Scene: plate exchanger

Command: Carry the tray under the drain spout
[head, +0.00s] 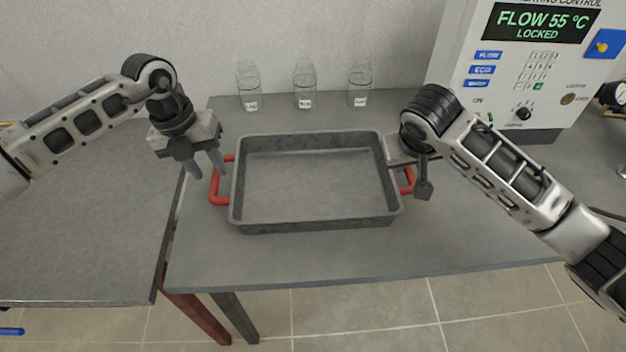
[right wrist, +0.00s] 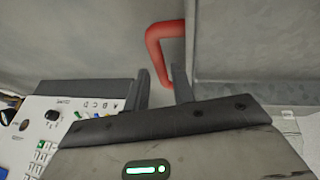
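A dark grey rectangular tray (head: 316,224) with a red handle at each short side sits on the grey table; it looks empty. My left gripper (head: 207,165) is open, fingers pointing down, just above and beside the left red handle (head: 214,188). My right gripper (head: 422,175) is at the tray's right side by the right red handle (head: 408,182), which its hand partly hides. In the right wrist view the right gripper (right wrist: 162,88) has its fingers apart, with the red handle (right wrist: 154,52) close by them; I cannot tell if it touches. No drain spout is visible.
Glass bottles (head: 304,84) stand along the wall behind the tray. A control unit (head: 515,70) reading "FLOW 55 °C LOCKED" stands at the back right. The table (head: 330,263) is clear in front of the tray. Another grey table (head: 80,235) adjoins at left.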

